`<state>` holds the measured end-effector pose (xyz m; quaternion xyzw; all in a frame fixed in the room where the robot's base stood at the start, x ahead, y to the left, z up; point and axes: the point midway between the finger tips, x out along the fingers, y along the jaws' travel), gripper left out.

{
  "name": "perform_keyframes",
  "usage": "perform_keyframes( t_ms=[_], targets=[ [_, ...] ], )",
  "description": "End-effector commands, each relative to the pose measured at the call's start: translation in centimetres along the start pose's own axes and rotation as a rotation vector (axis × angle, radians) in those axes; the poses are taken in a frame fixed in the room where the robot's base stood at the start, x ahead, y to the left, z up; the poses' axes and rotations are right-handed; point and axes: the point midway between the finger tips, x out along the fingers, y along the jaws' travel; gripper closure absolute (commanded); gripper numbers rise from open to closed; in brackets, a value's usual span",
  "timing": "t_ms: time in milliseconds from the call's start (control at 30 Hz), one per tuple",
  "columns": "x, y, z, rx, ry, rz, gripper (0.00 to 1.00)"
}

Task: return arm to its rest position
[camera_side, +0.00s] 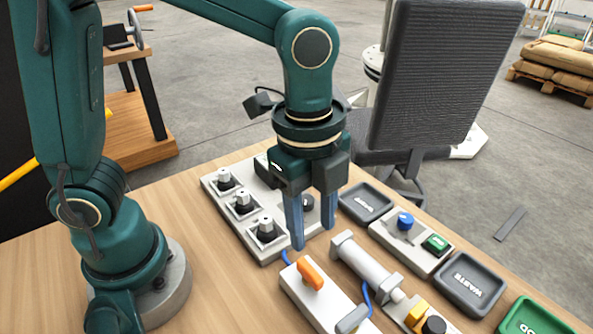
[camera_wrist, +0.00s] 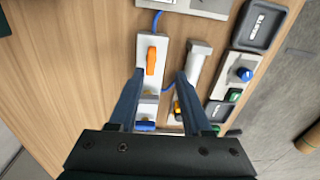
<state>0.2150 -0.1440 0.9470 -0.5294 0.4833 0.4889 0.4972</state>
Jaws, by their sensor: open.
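My gripper (camera_side: 312,222) hangs from my arm over the table, pointing down, with its two blue fingers apart and nothing between them. In the side view it is just right of a white panel (camera_side: 252,232) with several dark-based, silver-topped knobs. Whether the fingertips touch anything below cannot be told.
The wooden table (camera_side: 220,290) carries the orange lever's white base, a grey tray (camera_side: 367,201), a WASTE tray (camera_side: 470,283), a green tray (camera_side: 533,318) and a box with blue knob and green button (camera_side: 411,241). A dark chair (camera_side: 440,75) stands behind. Bare wood lies at left.

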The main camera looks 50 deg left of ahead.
Motion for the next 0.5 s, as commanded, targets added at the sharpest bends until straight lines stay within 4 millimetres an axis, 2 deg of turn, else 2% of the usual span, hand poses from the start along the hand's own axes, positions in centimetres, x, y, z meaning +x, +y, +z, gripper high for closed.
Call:
perform_keyframes(
  t_ms=[33,200,333,500],
  targets=[
    [-1.1,-0.3,0.9,-0.036,0.015,-0.036,0.51],
    [-4.3,-0.1,4.3,-0.279,0.067,-0.164,0.51],
    [-5.7,1.0,6.8,-0.544,0.115,-0.253,0.51],
    [-6.2,2.9,9.3,-0.923,0.196,-0.349,0.51]
  ],
)
